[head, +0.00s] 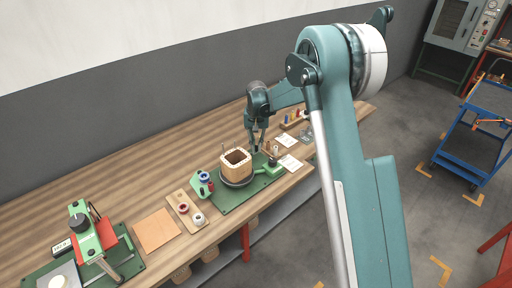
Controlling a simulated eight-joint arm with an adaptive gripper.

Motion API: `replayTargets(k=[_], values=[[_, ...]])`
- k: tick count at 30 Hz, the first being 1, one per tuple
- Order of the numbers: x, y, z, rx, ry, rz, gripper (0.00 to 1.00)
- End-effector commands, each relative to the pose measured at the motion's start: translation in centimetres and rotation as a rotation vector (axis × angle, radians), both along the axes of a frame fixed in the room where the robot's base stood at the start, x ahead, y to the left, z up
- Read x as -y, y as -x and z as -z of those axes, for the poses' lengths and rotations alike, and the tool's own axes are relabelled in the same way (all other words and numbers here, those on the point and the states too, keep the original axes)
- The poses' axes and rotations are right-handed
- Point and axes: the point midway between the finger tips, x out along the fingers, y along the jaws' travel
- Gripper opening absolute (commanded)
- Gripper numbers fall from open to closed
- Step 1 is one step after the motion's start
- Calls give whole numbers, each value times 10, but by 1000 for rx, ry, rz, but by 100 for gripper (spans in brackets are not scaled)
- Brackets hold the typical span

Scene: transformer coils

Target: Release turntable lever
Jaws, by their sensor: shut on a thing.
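The turntable (237,183) is a dark round plate on a green base board at the middle of the bench. A cream, roughly square coil (236,166) with an open centre stands on it. To its right is a green fixture (270,171) with a small upright lever (272,158). My gripper (258,149) points down just behind and right of the coil. It is shut on what appears to be the lever; the fingertips are small and the contact is hard to see.
Spools of thread (204,178) and a wooden tray with round parts (185,209) stand left of the coil. A tan sheet (156,230) lies farther left beside a green-and-red press (88,236). A blue cart (484,130) stands on the floor.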

Motion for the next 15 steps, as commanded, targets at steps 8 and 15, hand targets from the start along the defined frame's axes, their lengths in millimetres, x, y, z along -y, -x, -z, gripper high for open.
replayTargets(k=[8, 15], values=[[-1, 1, 0, 0, -1, 15, 0], [-1, 1, 0, -1, -1, 14, 16]])
